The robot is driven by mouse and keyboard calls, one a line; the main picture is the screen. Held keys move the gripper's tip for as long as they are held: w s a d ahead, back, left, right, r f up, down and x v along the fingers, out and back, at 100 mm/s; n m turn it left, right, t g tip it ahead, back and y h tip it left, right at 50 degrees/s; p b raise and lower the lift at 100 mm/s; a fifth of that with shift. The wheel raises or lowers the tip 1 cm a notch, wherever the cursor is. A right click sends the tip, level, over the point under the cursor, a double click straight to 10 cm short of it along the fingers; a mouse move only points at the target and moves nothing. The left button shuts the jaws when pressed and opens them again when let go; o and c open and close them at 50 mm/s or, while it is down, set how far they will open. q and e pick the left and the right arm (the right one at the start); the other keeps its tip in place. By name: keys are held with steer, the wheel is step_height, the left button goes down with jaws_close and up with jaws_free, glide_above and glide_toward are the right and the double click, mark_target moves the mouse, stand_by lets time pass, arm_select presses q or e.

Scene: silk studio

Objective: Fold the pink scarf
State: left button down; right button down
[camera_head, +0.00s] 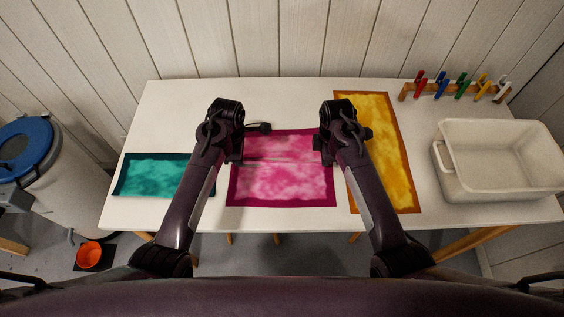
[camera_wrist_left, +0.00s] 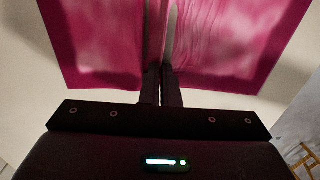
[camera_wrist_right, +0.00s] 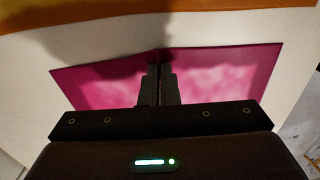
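The pink scarf (camera_head: 282,183) lies in the middle of the white table, with a darker magenta border. A thin pale line crosses it from side to side between my grippers. My left gripper (camera_head: 238,157) is at its left edge and my right gripper (camera_head: 325,157) at its right edge. In the left wrist view the fingers (camera_wrist_left: 161,72) are close together with the scarf (camera_wrist_left: 100,45) gathered to them. In the right wrist view the fingers (camera_wrist_right: 159,68) are also nearly together at the raised scarf edge (camera_wrist_right: 100,85). The fingertips are partly hidden in the head view.
A teal cloth (camera_head: 150,176) lies left of the pink scarf, partly behind my left arm. A yellow cloth (camera_head: 388,150) lies to the right, close by. A white tub (camera_head: 460,190) and a rack with coloured pegs (camera_head: 440,88) are at the right. The back left table is clear.

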arm_select(q)
steer(key=shift+r, duration=0.1)
arm_select(e)
steer(key=shift+r, duration=0.1)
